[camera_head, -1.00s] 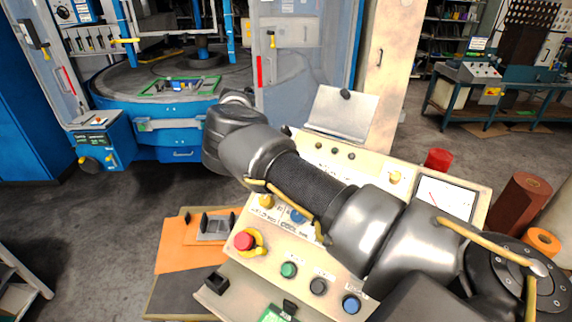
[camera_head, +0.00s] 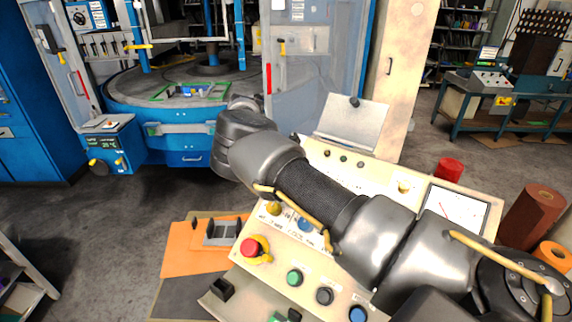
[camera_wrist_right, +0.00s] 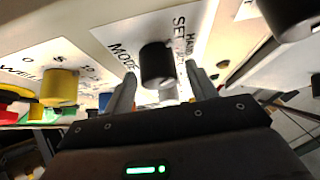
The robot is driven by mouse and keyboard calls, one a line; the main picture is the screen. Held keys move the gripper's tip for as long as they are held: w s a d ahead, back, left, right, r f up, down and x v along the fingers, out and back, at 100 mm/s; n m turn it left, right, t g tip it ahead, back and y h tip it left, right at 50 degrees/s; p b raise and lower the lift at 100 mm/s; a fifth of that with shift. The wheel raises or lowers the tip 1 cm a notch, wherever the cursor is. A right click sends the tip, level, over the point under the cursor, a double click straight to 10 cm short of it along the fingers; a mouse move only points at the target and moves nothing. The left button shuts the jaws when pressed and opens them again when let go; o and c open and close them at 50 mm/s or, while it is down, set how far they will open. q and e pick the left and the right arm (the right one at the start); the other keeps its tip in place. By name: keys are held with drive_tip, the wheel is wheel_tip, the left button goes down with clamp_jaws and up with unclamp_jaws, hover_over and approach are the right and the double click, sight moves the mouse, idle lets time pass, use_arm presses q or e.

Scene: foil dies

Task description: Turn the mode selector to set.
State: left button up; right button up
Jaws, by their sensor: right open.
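The mode selector is a black knob (camera_wrist_right: 158,60) on a white plate lettered MODE, SET and HAND in the right wrist view. I cannot tell which mark it points to. My right gripper (camera_wrist_right: 161,70) is open, with one finger on each side of the knob; whether they touch it is unclear. In the head view my right arm crosses the cream control panel (camera_head: 270,265) and hides its middle, so the selector and right gripper do not show there. My left gripper is not in view.
A yellow knob (camera_wrist_right: 60,87) is beside the selector, and another black knob (camera_wrist_right: 285,12) is close at upper right. The panel also carries a red button (camera_head: 249,247), a green button (camera_head: 294,278) and a dial meter (camera_head: 458,207). A raised grey lid (camera_head: 350,122) stands at its back.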

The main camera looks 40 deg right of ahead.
drive_tip(key=b+v, duration=0.3)
drive_tip(key=v, duration=0.7)
drive_tip(key=shift+a, duration=0.2)
drive_tip(key=shift+d+r, duration=0.1)
drive_tip(key=shift+d, duration=0.05)
